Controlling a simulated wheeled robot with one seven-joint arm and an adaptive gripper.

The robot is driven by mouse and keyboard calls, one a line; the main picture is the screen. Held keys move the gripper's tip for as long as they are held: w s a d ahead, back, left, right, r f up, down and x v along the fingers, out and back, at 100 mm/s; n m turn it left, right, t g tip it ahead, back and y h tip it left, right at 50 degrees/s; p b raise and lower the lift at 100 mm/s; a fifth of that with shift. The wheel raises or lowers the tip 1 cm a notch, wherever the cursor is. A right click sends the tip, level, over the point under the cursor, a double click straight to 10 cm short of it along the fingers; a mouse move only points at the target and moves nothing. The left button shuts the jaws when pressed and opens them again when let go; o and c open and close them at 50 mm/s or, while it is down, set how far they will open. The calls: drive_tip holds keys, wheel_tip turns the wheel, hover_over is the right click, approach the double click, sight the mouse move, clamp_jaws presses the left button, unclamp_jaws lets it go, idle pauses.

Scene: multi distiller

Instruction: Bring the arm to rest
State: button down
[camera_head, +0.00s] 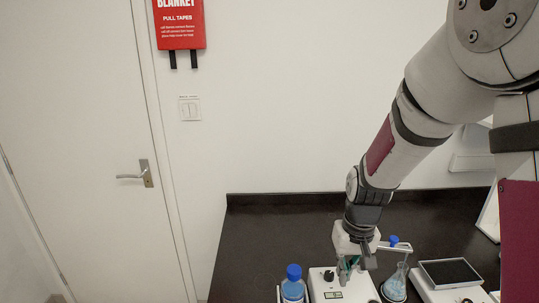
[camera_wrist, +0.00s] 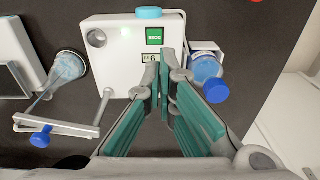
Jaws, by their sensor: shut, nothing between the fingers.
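My arm reaches down from the upper right in the head view. My gripper (camera_head: 354,264) hangs over a white device with a small display on the dark bench. In the wrist view my gripper (camera_wrist: 161,70) shows its two green-padded fingers with the tips together and nothing between them. The tips lie over the front of the white device (camera_wrist: 112,40), which has a green screen. I cannot tell whether the tips touch it.
A blue-capped bottle (camera_head: 293,287) stands left of the device. A conical flask (camera_head: 396,284) stands to its right, near a blue knob (camera_head: 394,240) on a bracket. A balance (camera_head: 449,273) sits further right. The dark bench (camera_head: 265,230) is clear at the back left.

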drive_tip(key=s+r+t, duration=0.1)
drive_tip(key=s+r, duration=0.2)
drive_tip(key=r, duration=0.4)
drive_tip(key=s+r+t, duration=0.1)
drive_tip(key=s+r, duration=0.3)
drive_tip(key=r, duration=0.3)
drive_tip(key=s+r+t, duration=0.2)
drive_tip(key=s+r, duration=0.5)
drive_tip(key=s, duration=0.4)
drive_tip(key=shift+s+d+r+t, duration=0.25)
drive_tip(key=shift+s+r+t, duration=0.1)
drive_tip(key=shift+s+t, duration=0.05)
